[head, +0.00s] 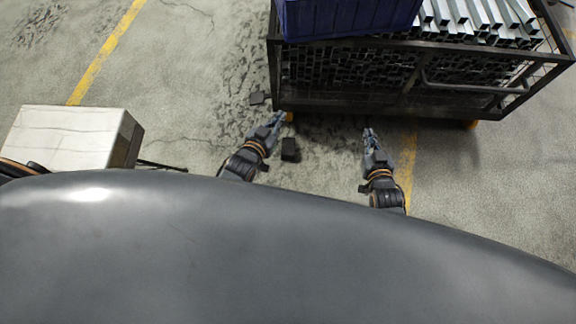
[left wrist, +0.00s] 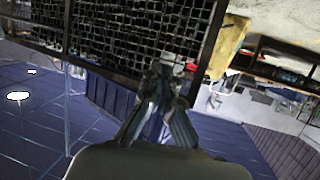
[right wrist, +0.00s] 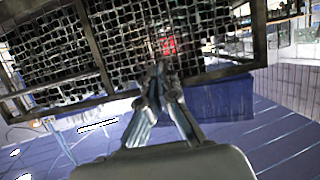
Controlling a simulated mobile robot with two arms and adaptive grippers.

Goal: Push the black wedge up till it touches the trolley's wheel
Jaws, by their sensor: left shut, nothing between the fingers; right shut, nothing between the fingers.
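A black block, which looks like the wedge (head: 290,149), lies on the floor just below the trolley's near left corner in the head view. The trolley (head: 400,103) is a dark mesh-sided cart. An orange wheel (head: 290,117) shows under that corner, with a gap between it and the block. My left gripper (head: 279,117) is shut and empty, up and left of the block, close to the wheel. My right gripper (head: 368,131) is shut and empty, right of the block and in front of the trolley. Neither wrist view clearly shows the block.
A second dark block (head: 257,98) lies left of the trolley. The trolley carries a blue crate (head: 345,22) and metal profiles (head: 480,20). Another orange wheel (head: 471,125) shows at its right. A white-topped box (head: 70,137) stands at left. Floor between box and trolley is mostly open.

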